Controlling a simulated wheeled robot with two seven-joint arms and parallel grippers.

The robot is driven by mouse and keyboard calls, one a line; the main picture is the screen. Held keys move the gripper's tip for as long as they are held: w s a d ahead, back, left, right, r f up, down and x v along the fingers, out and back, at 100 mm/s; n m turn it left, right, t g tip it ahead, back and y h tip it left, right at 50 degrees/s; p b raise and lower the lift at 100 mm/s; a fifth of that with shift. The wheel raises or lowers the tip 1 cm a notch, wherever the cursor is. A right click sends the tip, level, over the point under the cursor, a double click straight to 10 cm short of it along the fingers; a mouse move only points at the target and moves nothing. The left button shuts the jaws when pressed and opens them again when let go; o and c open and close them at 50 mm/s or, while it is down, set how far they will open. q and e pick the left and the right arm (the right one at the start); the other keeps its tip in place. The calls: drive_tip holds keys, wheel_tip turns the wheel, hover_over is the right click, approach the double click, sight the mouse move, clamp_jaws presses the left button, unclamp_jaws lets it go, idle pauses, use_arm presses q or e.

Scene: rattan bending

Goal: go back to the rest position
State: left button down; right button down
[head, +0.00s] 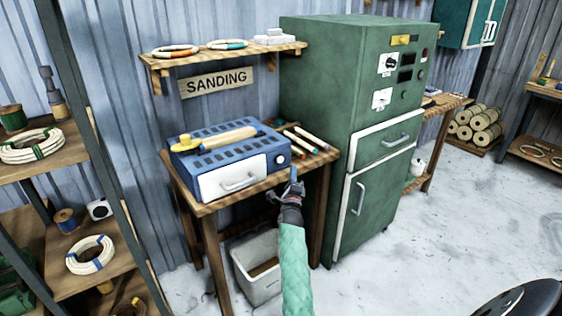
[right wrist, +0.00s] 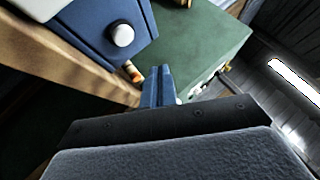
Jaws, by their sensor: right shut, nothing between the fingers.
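My right gripper (head: 294,175) is in the middle of the head view, in front of the right front corner of the wooden sanding table (head: 215,206). Its blue fingers are shut with nothing between them. In the right wrist view the shut fingers (right wrist: 158,86) point toward the green cabinet, with the blue box's round knob (right wrist: 121,34) to their upper left. The blue box (head: 225,158) with a white drawer front sits on the table. The drawer looks shut. My left gripper is out of view.
A tall green cabinet (head: 345,110) stands right of the table. Colored sticks (head: 305,138) lie beside the blue box. A grey bin (head: 258,282) stands below the table, near my right forearm. Shelves (head: 95,268) with rattan coils fill the left. The floor (head: 440,230) at right is clear.

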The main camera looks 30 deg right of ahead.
idle(0.3)
